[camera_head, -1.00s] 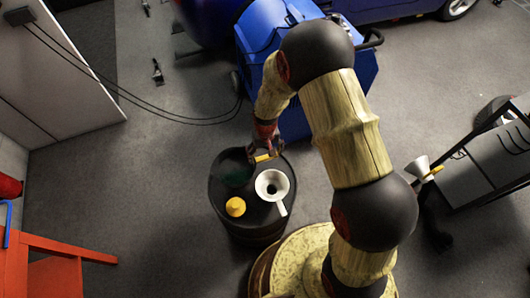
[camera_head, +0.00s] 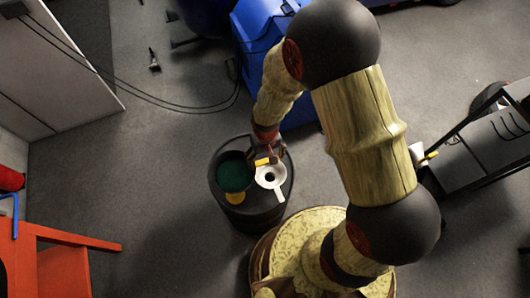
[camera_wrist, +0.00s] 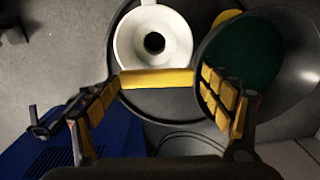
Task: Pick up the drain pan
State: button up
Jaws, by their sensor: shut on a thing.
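The drain pan (camera_head: 234,176) is a round black-rimmed pan with a dark green inside. In the head view it is over the left part of the black drum (camera_head: 256,219), apparently above its top. In the wrist view the pan (camera_wrist: 262,62) fills the upper right, tilted in the picture. My gripper (camera_head: 266,158) is at the pan's right side. The right finger overlaps the pan's rim. The exact contact is hard to see.
A white funnel (camera_head: 271,176) stands on the drum, close by the gripper. A yellow piece (camera_head: 235,197) on the drum is partly hidden by the pan. A blue machine (camera_head: 262,35) stands behind, an orange-red stand (camera_head: 60,240) at left, a grey cart (camera_head: 480,150) at right.

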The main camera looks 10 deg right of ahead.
jog(key=shift+s+a+r, duration=0.1)
jog(key=shift+s+r, duration=0.3)
jog(key=shift+s, duration=0.5)
dwell(2.5)
